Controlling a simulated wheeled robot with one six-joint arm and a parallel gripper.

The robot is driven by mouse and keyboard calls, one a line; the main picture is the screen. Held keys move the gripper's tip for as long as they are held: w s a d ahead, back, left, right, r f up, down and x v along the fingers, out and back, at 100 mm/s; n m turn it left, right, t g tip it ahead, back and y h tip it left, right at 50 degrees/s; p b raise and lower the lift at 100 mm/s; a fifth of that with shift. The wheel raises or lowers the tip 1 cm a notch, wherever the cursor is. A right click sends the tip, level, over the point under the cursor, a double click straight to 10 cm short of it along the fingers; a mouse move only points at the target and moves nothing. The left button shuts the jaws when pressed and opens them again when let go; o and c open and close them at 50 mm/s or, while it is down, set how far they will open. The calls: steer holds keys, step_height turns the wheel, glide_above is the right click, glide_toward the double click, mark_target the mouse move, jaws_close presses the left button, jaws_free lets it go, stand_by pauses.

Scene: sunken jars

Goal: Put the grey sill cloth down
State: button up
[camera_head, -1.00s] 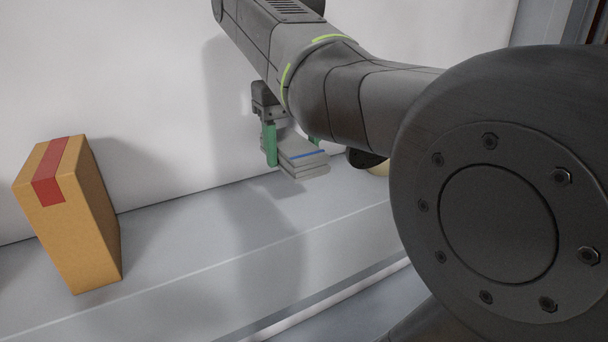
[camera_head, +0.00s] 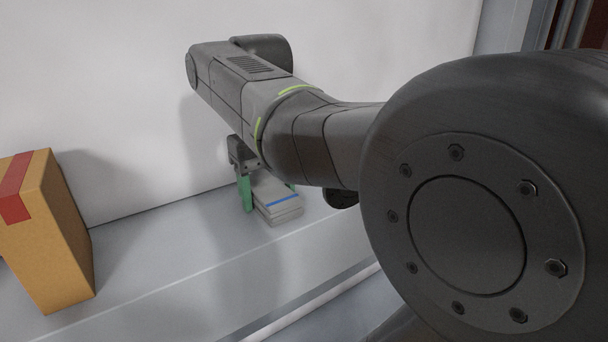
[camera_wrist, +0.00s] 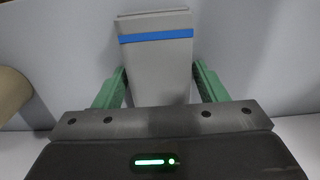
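The grey sill cloth (camera_head: 275,204) is a folded, flat block with a blue stripe across it. My gripper (camera_head: 268,190) has its green fingers on either side of the cloth, close against its edges. In the wrist view the cloth (camera_wrist: 158,65) lies between the two fingers of my gripper (camera_wrist: 160,75), with its striped end reaching out past them. The cloth is low over the grey sill (camera_head: 200,237); I cannot tell for sure whether its underside touches. The far finger is mostly hidden in the head view.
A cardboard box (camera_head: 62,235) with red tape stands on the sill at the left. A tan rounded thing (camera_wrist: 12,95) is at the left edge of the wrist view. A white wall (camera_head: 120,100) rises behind. The sill between box and cloth is clear.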

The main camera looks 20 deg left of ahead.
mark_target(268, 187)
steer(key=shift+o, duration=1.1)
step_height(268, 187, up, 12)
steer(key=shift+r, duration=0.2)
